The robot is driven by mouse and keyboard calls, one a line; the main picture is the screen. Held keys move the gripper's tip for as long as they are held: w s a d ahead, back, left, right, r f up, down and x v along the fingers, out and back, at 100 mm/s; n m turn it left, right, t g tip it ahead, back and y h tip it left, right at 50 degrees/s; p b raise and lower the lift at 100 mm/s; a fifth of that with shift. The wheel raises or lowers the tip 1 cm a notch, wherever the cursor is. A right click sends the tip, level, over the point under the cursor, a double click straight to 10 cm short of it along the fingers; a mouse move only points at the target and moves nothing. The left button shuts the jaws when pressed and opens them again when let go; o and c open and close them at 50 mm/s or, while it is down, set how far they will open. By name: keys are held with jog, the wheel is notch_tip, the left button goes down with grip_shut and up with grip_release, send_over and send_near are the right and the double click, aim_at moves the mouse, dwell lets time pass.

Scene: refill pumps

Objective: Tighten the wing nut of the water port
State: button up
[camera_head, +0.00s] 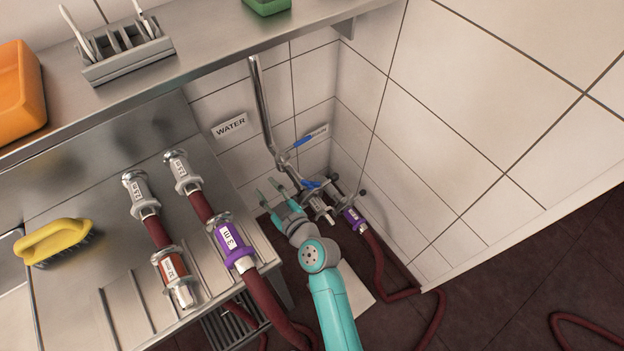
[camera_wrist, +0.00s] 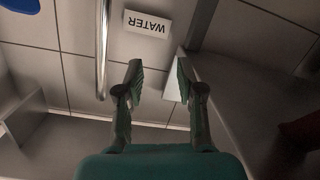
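A metal pipe (camera_head: 262,100) runs down the tiled wall to a valve with a blue lever (camera_head: 302,141). A second blue lever (camera_head: 310,184) sits on the metal port fittings (camera_head: 318,204) lower down. The WATER sign (camera_head: 231,125) is on the wall left of the pipe and shows upside down in the wrist view (camera_wrist: 147,22). My gripper (camera_head: 268,189) is open and empty, left of the fittings in the head view. In the wrist view its two fingers (camera_wrist: 157,80) stand apart with only wall between them. I cannot make out the wing nut; my gripper and wrist hide part of this area.
A hose with a purple coupling (camera_head: 354,218) ends at the fittings. Another purple coupling (camera_head: 233,243), further hose ends (camera_head: 140,192) and a yellow brush (camera_head: 54,241) lie on the steel counter (camera_head: 98,268). A steel shelf (camera_head: 205,52) overhangs it. The tiled side wall (camera_head: 450,150) bounds the right.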

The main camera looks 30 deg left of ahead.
jog(key=w+a+n+g+h, duration=0.1)
jog(key=w+a+n+g, duration=0.1)
jog(key=w+n+g, duration=0.1)
jog(key=n+g+h, duration=0.3)
jog(key=g+h, duration=0.3)
jog(key=h, duration=0.3)
send_near(311, 181)
jog(key=shift+t, duration=0.3)
jog(key=x, duration=0.9)
jog(key=shift+s, duration=0.3)
jog(key=shift+c, duration=0.2)
grip_shut()
